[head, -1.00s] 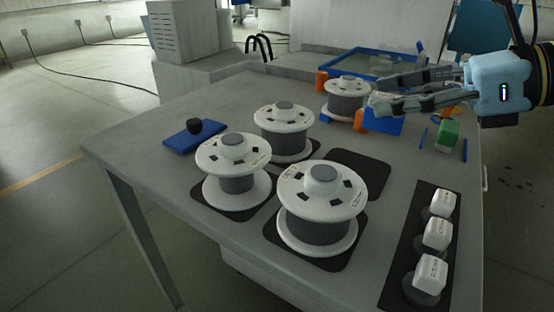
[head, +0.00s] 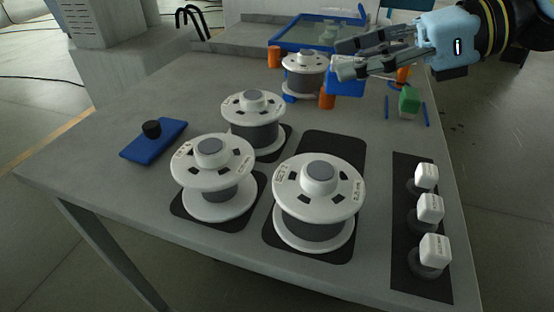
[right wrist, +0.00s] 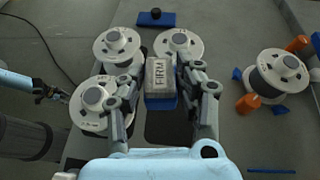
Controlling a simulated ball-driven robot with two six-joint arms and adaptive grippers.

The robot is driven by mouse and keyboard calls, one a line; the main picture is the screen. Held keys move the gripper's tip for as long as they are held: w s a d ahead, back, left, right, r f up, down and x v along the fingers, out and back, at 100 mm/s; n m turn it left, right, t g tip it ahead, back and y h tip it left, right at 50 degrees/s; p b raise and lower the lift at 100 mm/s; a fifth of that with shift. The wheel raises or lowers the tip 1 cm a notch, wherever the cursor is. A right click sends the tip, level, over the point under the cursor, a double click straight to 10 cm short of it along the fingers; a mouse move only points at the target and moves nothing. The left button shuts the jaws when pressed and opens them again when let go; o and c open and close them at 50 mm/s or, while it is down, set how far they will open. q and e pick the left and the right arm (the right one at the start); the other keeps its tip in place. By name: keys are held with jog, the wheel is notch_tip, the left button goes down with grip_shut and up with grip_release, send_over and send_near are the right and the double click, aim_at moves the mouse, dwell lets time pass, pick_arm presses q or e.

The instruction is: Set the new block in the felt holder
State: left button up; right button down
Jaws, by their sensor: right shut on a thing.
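A blue block with a grey top marked FIRM (right wrist: 160,82) is between the fingers of my right gripper (right wrist: 161,90) in the right wrist view. In the head view my right gripper (head: 345,58) is shut on this blue block (head: 346,84), above the back of the table and in front of the rear spool. My left gripper (right wrist: 57,93) shows only small at the left of the right wrist view; its fingers are too small to read. I cannot tell for sure which thing is the felt holder.
Three white spools (head: 212,178) stand on dark pads; one dark pad (head: 335,150) is partly bare. The rear spool (head: 305,66) has orange posts (head: 327,100) by it. A blue slab (head: 153,143), green block (head: 409,102) and white cubes (head: 430,207) lie on the table.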

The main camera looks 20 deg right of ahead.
jog(key=shift+s+d+r+p, duration=0.25)
jog(key=shift+s+d+p, duration=0.1)
jog(key=shift+d+p, duration=0.25)
jog(key=s+d+f+m+p, duration=0.1)
jog(key=s+d+f+p, duration=0.1)
jog(key=s+d+p, duration=0.35)
jog(key=shift+t+h, duration=0.4)
jog(key=shift+t, duration=0.2)
jog(key=w+a+f+b, duration=0.3)
jog(key=w+b, duration=0.1)
jog(key=b, duration=0.2)
jog(key=w+a+f+b, duration=0.3)
jog(key=a+f+b, duration=0.1)
jog(key=b, duration=0.2)
jog(key=shift+w, duration=0.4)
jog(key=shift+w+a+f+b, duration=0.1)
jog(key=shift+w+f+b, duration=0.05)
jog(key=shift+f+b, duration=0.2)
notch_tip(320, 180, down, 4)
jog(key=shift+r+b, duration=0.1)
jog(key=shift+b, duration=0.45)
jog(key=shift+r, duration=0.1)
jog(key=c, duration=0.9)
grip_release()
